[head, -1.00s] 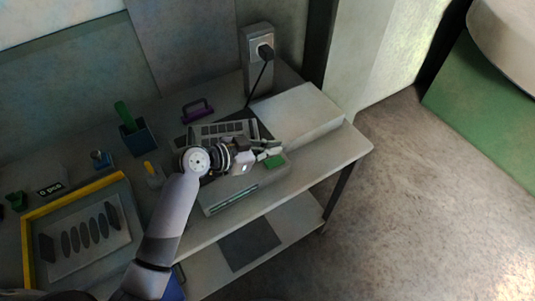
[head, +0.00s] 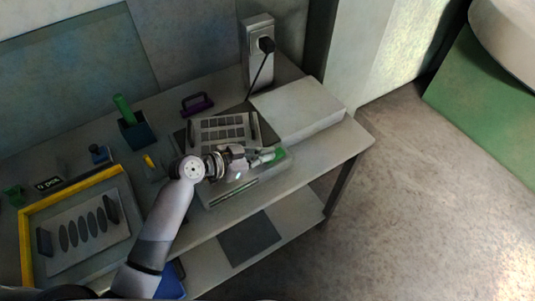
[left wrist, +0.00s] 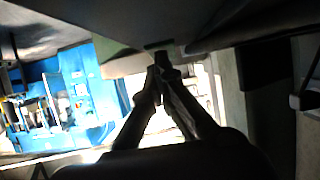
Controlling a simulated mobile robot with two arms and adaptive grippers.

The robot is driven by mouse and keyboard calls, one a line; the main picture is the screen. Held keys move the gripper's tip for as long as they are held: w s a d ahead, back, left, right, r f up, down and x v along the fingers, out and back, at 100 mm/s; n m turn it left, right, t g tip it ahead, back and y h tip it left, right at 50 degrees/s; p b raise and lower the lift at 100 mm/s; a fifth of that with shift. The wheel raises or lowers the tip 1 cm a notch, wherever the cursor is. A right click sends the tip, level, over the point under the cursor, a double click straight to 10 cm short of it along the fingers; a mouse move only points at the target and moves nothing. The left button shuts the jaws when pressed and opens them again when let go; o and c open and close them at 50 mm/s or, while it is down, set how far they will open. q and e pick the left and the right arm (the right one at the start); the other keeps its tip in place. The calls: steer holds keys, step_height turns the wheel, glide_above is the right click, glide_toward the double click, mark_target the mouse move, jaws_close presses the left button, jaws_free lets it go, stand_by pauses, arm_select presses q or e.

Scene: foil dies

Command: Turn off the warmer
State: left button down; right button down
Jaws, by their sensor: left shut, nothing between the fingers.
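The warmer, a grey box (head: 215,197) with a gridded plate (head: 222,128) on top, sits on the bench in the head view. A green switch (head: 281,154) shows at its right front end. My left gripper (head: 268,156) is shut and empty, with its fingertips right at the green switch and partly over it. Whether they touch it I cannot tell. In the left wrist view the fingers (left wrist: 162,72) are together, close to a dark surface; the switch cannot be made out there. My right gripper is not in view.
A pale flat box (head: 298,108) lies to the right. A purple handled thing (head: 197,103), a dark cup (head: 137,135) with a green handle and a yellow-edged tray (head: 24,240) stand leftward.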

arm_select(q)
steer(key=shift+w+d+r, duration=0.4)
steer(key=shift+d, duration=0.2)
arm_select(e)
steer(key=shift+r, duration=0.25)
arm_select(q)
steer(key=shift+r+p, duration=0.1)
steer(key=shift+p, duration=0.2)
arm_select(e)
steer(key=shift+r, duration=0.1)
